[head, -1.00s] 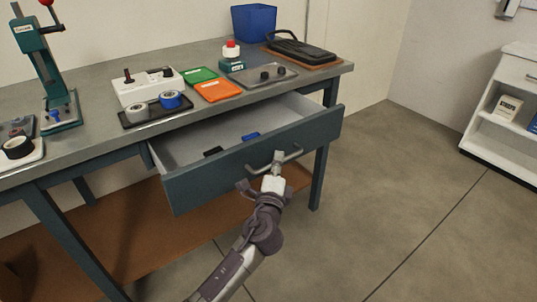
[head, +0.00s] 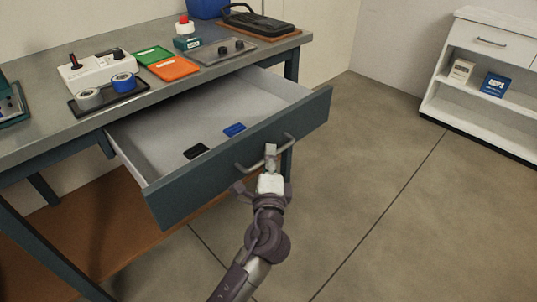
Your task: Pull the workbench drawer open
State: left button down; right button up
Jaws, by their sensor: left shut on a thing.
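The workbench drawer (head: 185,203) stands well out from under the grey bench top (head: 40,120). Its front is dark teal and its inside is light grey. A black item (head: 197,151) and a blue item (head: 234,130) lie on the drawer floor. A metal bar handle (head: 248,167) is on the drawer front. My left gripper (head: 271,157) is at the handle, shut on its bar near the middle-right. My right gripper is not in the head view.
On the bench stand a black tray with two tape rolls (head: 123,82), a white control box (head: 95,70), green and orange trays (head: 174,68), and a red-button box (head: 186,35). A white shelf unit (head: 490,60) stands at the right. Floor before the drawer is clear.

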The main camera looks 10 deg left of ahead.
pick_arm(q)
jog(key=c, duration=1.2)
grip_release()
jog(key=s+d+f, duration=0.1)
jog(key=s, duration=1.1)
jog(key=shift+d+f, duration=0.15)
jog(key=shift+f, duration=0.15)
